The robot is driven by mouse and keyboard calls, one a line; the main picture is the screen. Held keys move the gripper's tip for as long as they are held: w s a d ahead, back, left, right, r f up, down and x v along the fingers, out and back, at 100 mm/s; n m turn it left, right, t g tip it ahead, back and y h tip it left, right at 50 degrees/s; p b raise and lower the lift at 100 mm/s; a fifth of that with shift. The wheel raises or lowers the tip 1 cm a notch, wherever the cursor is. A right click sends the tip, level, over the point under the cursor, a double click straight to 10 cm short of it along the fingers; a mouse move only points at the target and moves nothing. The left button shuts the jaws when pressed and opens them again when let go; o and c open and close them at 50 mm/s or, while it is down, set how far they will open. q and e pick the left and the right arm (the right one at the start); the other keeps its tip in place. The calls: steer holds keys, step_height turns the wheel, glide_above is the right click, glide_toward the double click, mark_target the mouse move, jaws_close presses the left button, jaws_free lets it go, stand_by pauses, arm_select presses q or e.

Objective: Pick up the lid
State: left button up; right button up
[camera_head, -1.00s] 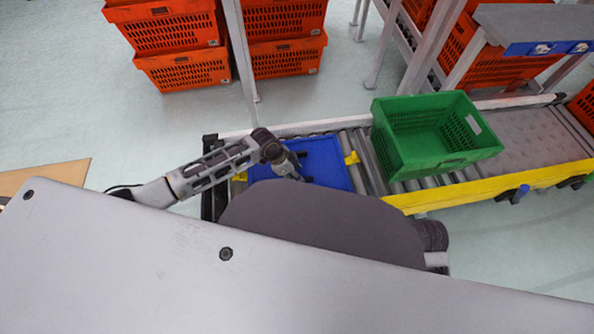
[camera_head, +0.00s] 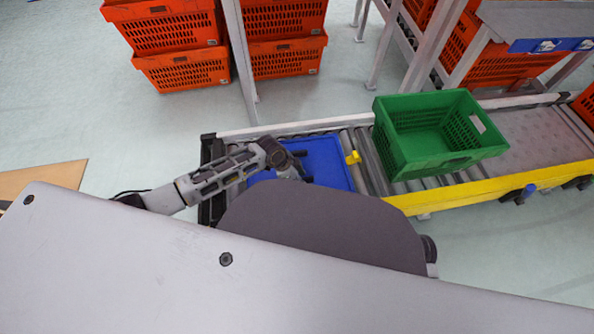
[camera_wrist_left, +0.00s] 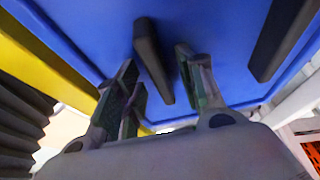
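The lid (camera_head: 332,166) is a flat blue panel lying on the left end of the roller conveyor. In the left wrist view the blue lid (camera_wrist_left: 222,35) fills the upper part, with a dark bar handle (camera_wrist_left: 152,55) and a second dark bar (camera_wrist_left: 284,36) at the right. My left gripper (camera_head: 299,169) is over the lid. In the wrist view its two fingers (camera_wrist_left: 158,66) are apart, with the first handle between them. I see no clear contact with the handle. My right gripper is out of view.
A green crate (camera_head: 385,140) stands on the conveyor to the right of the lid. A yellow rail (camera_head: 470,189) runs along the near side. Orange totes (camera_head: 182,72) are stacked behind, and a grey table (camera_head: 540,24) stands at back right.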

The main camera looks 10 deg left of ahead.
arm_select(q)
steer(key=shift+c, duration=0.3)
jaws_close()
steer(key=shift+r, duration=0.2)
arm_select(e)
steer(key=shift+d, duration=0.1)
arm_select(q)
steer(key=shift+r+p, duration=0.35)
steer(key=shift+r, duration=0.2)
step_height(320, 180, up, 7)
steer(key=p, duration=0.3)
steer(key=shift+w, duration=0.1)
steer(key=shift+r+p, duration=0.3)
steer(key=shift+r, duration=0.5)
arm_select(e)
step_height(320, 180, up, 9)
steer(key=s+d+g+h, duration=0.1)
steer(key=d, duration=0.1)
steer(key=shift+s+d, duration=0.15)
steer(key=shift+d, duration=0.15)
